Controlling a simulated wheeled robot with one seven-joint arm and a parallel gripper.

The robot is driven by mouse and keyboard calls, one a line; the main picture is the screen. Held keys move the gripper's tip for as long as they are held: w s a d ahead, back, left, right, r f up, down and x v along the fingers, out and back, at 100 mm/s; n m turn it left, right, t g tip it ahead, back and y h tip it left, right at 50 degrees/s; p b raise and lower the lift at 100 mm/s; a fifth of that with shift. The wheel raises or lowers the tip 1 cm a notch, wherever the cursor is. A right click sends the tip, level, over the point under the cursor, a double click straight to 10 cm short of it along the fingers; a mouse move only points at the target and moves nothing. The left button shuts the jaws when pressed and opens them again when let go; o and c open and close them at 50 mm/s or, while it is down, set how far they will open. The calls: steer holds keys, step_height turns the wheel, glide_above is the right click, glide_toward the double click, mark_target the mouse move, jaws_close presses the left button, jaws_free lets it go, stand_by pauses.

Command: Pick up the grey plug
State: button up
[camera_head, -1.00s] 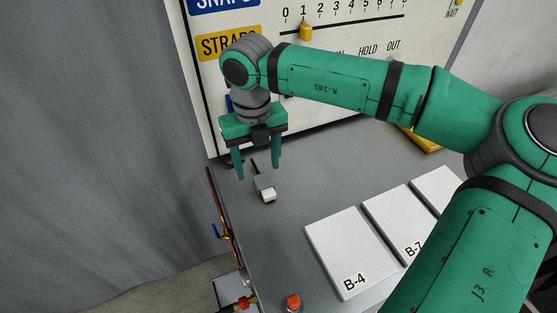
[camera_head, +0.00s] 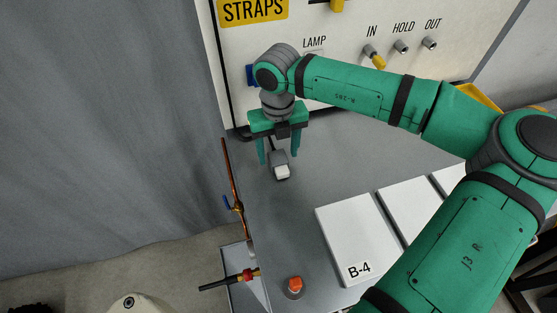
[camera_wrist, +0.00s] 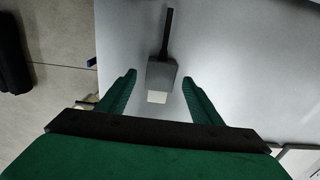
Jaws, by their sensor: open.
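The grey plug (camera_head: 280,161) lies on the grey table top near its left edge, with a white block at its front end. In the wrist view the plug (camera_wrist: 161,74) shows a dark cable or stem running away from it, and its white end points toward my gripper. My gripper (camera_head: 278,160) points down with its two green fingers apart. In the wrist view the fingers (camera_wrist: 158,82) stand one on each side of the plug, with a gap on both sides. They do not appear to touch it. How high the fingertips are above the table is hard to tell.
A white panel (camera_head: 340,45) with labels and sockets stands behind. White plates, one marked B-4 (camera_head: 350,240), lie to the right. A copper pipe (camera_head: 232,180) with a blue valve runs along the left edge. An orange knob (camera_head: 294,287) is at the front.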

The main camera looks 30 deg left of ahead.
steer(key=shift+f, duration=0.9)
steer(key=c, duration=1.3)
steer(key=shift+r, duration=0.1)
